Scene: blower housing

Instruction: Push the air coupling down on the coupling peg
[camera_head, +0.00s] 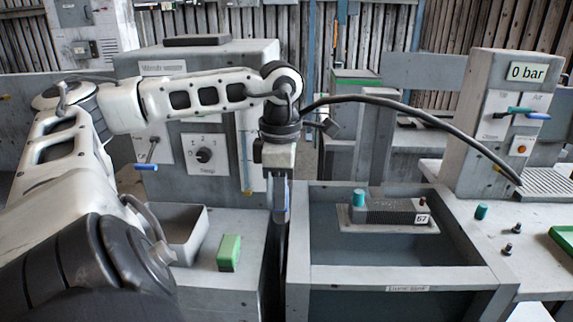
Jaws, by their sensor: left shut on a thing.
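My left gripper (281,206) points straight down above the gap left of the tank, in the middle of the view. It is shut on a narrow blue-grey thing, which looks like the air coupling; the fingers hide most of it. A black hose (400,101) arches from the right console to behind my left wrist, and its end there is hidden. A grey ribbed housing block (390,215) marked 57 lies in the tank, with a teal upright fitting (358,197) at its left end. I cannot tell which part is the coupling peg. My right gripper is not in view.
The tank's grey front rim (400,277) stands right of my gripper. The right console (500,95) reads 0 bar. Before it stand a teal cylinder (481,212) and two dark pegs (507,249). A green block (229,253) and grey bin (190,240) stand left.

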